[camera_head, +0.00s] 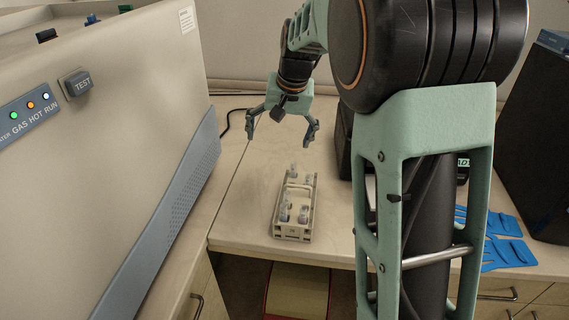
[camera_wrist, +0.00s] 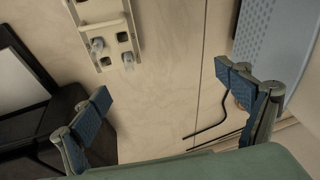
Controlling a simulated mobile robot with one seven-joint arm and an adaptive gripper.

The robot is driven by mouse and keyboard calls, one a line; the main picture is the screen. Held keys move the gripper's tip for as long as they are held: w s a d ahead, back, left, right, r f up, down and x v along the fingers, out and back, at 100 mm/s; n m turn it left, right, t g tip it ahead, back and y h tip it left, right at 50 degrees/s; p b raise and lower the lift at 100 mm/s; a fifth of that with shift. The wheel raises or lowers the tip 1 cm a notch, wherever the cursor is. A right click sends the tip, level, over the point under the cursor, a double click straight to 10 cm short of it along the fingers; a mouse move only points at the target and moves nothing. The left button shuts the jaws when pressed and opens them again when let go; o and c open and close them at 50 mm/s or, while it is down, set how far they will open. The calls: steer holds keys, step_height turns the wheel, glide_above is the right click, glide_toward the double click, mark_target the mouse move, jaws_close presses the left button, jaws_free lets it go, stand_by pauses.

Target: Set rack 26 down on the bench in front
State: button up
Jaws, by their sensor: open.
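A beige rack (camera_head: 294,209) with several clear, pale-capped vials stands upright on the wooden bench (camera_head: 247,215), close to its front edge. A label on its near end is too small to read with certainty. My gripper (camera_head: 281,134) is open and empty, above the bench and beyond the far end of the rack, apart from it. In the wrist view the rack (camera_wrist: 102,25) shows at the top, cut off by the frame edge, with two vials visible. My gripper's two fingers (camera_wrist: 163,112) are spread wide in that view, with bare bench between them.
A large instrument (camera_head: 100,130) with a TEST button and lit indicators fills the left side. Blue gloves (camera_head: 497,245) lie on the bench at the right, near a dark box (camera_head: 535,140). A black cable (camera_head: 228,122) lies behind. Bare bench lies left of the rack.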

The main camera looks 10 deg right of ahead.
steer(key=s+d+f+g, duration=0.1)
steer(key=s, duration=0.1)
steer(key=s+d+f+m+g, duration=0.1)
steer(key=d+f, duration=0.1)
steer(key=s+d+f+g+h, duration=0.1)
steer(key=s+f, duration=0.1)
steer(key=shift+s+d+f+p, duration=0.15)
steer(key=shift+s+d+p, duration=0.15)
steer(key=shift+p, duration=0.1)
glide_above(298, 196)
steer(key=shift+g, duration=0.3)
steer(key=f, duration=0.5)
steer(key=shift+s+d, duration=0.1)
steer(key=shift+d, duration=0.15)
steer(key=shift+a+f+p, duration=0.15)
steer(key=shift+f+p, duration=0.05)
steer(key=shift+f, duration=1.25)
steer(key=shift+a+f+p, duration=0.15)
steer(key=shift+f, duration=1.3)
steer(key=shift+c, duration=0.7)
steer(key=c, duration=1.3)
steer(key=shift+r, duration=0.1)
steer(key=shift+c, duration=0.8)
